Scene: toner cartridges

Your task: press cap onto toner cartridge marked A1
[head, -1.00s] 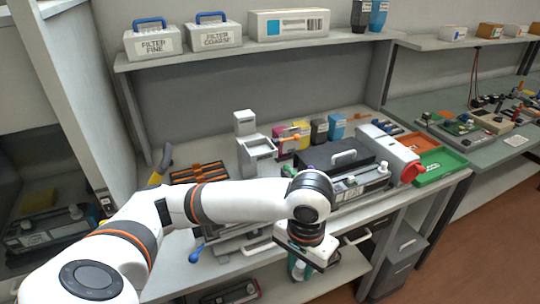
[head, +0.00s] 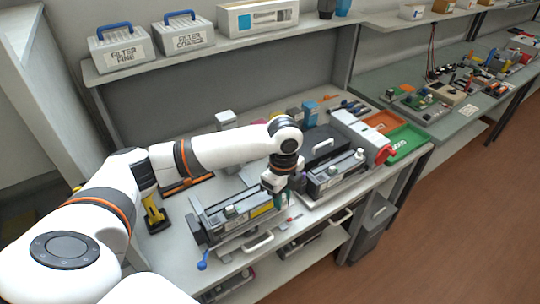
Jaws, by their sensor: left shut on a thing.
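My left gripper (head: 272,184) hangs from the arm that reaches across the bench, pointing down. It is shut on a small teal-green thing (head: 281,200), mostly hidden by the fingers; I cannot tell clearly whether it is the cap. It is over the right end of a long grey device (head: 232,219), which has a yellow part near the gripper. I cannot tell if they touch. No A1 mark is readable. At the back of the bench, a blue box-like item (head: 310,114) shows, with others partly hidden by my arm. My right gripper is out of view.
A second grey device (head: 335,176) stands close on the right, with a white unit with a red end (head: 362,135) and a green tray (head: 403,143) beyond. The shelf (head: 200,57) holds filter boxes.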

